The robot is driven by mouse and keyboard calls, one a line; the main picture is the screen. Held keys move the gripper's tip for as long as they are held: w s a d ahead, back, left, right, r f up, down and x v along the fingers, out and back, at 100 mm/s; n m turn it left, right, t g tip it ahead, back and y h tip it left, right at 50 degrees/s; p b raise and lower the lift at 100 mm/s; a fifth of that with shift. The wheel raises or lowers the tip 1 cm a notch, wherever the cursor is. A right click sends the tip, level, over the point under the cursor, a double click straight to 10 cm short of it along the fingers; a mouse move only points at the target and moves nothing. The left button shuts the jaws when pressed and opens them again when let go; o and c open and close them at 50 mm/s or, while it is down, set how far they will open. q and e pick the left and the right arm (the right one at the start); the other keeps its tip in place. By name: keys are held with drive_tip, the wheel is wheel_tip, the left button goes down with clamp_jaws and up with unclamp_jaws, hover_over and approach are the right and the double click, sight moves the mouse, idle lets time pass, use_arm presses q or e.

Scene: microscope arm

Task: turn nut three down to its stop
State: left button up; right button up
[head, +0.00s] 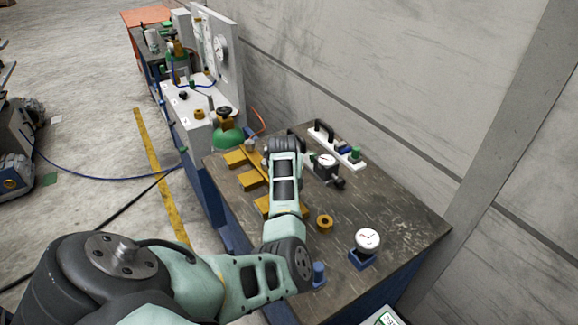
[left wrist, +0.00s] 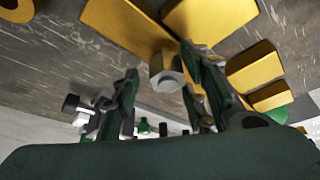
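A grey hexagonal nut (left wrist: 166,73) shows in the left wrist view, seated against a yellow fixture (left wrist: 124,24). My left gripper (left wrist: 161,60) is open, with one dark green finger on each side of the nut. The nut sits closer to the right-hand finger; whether that finger touches it I cannot tell. The nut's number cannot be read. In the head view my left arm reaches over the yellow fixture (head: 235,158) on the dark bench and hides the fingers and this nut. My right gripper is not in view.
A yellow ring (head: 324,223), a white dial on a blue base (head: 367,240) and a blue post (head: 318,272) stand nearer. A wall lies behind.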

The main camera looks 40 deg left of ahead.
use_arm(q)
drive_tip(key=shift+s, duration=0.1)
drive_tip(key=v, duration=1.1)
drive_tip(key=shift+r, duration=0.4)
